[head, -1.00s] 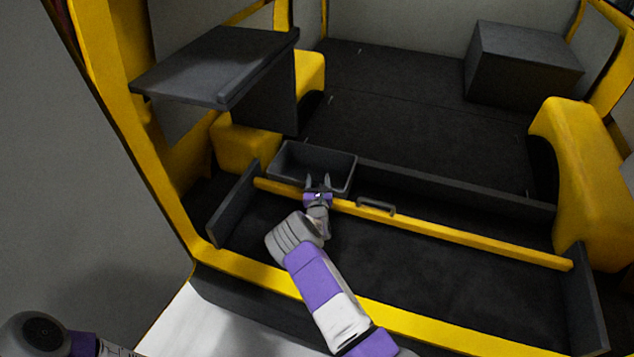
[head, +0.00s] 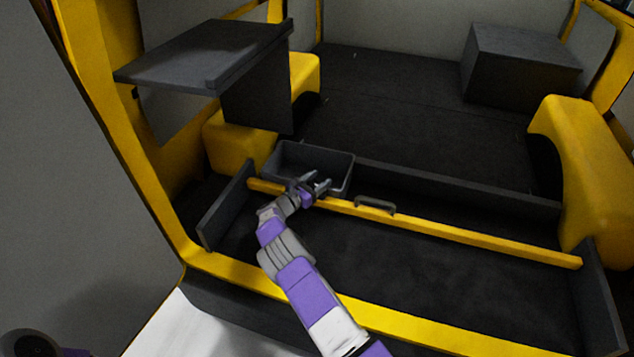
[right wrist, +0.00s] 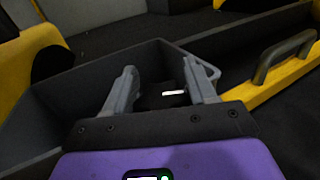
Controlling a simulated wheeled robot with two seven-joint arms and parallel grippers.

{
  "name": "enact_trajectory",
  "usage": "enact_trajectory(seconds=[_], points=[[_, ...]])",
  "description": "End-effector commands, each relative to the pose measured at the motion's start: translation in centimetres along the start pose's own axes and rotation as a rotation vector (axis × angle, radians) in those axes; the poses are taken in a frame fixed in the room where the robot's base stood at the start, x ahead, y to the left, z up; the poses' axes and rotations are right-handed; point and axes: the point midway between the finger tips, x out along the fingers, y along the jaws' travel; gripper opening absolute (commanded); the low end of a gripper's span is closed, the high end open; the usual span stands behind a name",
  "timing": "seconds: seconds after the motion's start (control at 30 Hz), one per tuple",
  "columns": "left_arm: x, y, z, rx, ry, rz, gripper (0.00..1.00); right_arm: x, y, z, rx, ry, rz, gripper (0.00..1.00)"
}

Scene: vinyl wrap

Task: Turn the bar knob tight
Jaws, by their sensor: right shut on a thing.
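The yellow bar (head: 450,231) spans the front of the cargo floor, with a dark handle (head: 375,204) on it. My right gripper (head: 317,183) is at the left part of the bar, beside the grey bin. In the right wrist view its fingers (right wrist: 162,80) close from both sides on a dark knob (right wrist: 160,98) with a small white mark. In the head view the fingers point to the upper right, and the knob cannot be made out there. My left gripper is not in view; only part of my left arm shows at the bottom left.
An open grey bin (head: 335,160) sits just behind the bar. A dark shelf (head: 200,58) overhangs at the upper left. Yellow wheel arches (head: 580,170) stand at the sides, and a dark box (head: 520,65) is at the back right. The floor behind is clear.

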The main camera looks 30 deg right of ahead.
Motion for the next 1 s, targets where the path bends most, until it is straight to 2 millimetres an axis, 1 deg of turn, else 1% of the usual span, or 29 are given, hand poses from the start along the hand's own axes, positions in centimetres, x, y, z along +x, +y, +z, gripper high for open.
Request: enact_trajectory(seconds=[0.37,0.87,0.9,0.97,1.0], points=[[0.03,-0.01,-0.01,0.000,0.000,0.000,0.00,-0.03,-0.14,-0.06,-0.002,-0.001,-0.088,0.25],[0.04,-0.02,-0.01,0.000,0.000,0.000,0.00,-0.04,-0.19,-0.03,-0.003,-0.002,-0.100,0.25],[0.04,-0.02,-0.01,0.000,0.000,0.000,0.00,-0.04,-0.19,-0.03,-0.003,-0.002,-0.100,0.57],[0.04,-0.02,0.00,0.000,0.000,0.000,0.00,-0.04,-0.19,-0.02,-0.003,-0.002,-0.100,0.66],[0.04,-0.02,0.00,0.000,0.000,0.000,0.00,-0.03,-0.19,-0.02,-0.003,-0.002,-0.100,0.73]])
